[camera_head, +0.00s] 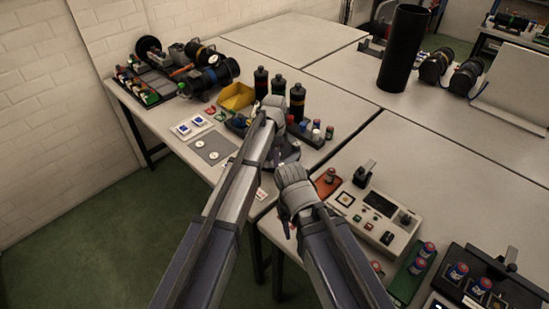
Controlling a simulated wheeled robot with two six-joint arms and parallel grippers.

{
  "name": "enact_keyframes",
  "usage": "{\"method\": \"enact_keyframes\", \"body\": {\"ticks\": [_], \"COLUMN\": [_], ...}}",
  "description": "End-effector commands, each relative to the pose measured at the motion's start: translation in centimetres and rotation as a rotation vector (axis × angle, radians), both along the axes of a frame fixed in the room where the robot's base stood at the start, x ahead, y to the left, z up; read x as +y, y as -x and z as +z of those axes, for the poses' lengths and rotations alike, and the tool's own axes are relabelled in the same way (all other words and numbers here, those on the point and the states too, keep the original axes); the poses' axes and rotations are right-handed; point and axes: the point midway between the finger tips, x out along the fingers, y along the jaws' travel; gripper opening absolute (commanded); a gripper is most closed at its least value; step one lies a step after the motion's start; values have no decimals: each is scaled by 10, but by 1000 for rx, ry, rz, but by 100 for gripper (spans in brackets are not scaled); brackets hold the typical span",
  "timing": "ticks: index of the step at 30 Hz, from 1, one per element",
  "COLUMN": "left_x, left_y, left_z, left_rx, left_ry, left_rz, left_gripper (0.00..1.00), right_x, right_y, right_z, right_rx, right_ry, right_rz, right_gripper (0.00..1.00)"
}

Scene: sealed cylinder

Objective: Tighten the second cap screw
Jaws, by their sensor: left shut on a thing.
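My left gripper (273,106) reaches over the workbench, among the small parts in front of the black bottles. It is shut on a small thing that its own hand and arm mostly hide. My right gripper (291,178) is nearer, at the bench edge, left of the control box. Its fingers point away from the camera, so their opening cannot be told. A dark, rounded part (287,153) lies between the two grippers, partly covered by them. I cannot make out a cap screw at this size.
A yellow bin (236,97) and black bottles (297,101) stand close to the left gripper. A control box (376,214) lies to the right. A tall black cylinder (404,48) stands behind. The far-left table (290,38) has bare room.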

Motion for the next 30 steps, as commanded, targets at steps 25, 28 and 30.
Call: {"method": "enact_keyframes", "body": {"ticks": [25, 28, 30], "left_x": [2, 2, 1], "left_y": [-3, -2, -2], "left_z": [1, 1, 0], "left_rx": [-5, -5, -4], "left_ry": [-4, -2, -2], "left_rz": [-97, -97, -97], "left_gripper": [37, 48, 56], "right_x": [0, 0, 0], "right_y": [0, 0, 0], "right_z": [1, 1, 1], "right_rx": [0, 0, 0], "right_ry": [0, 0, 0], "right_rz": [0, 0, 0], "right_gripper": [50, 50, 50]}}
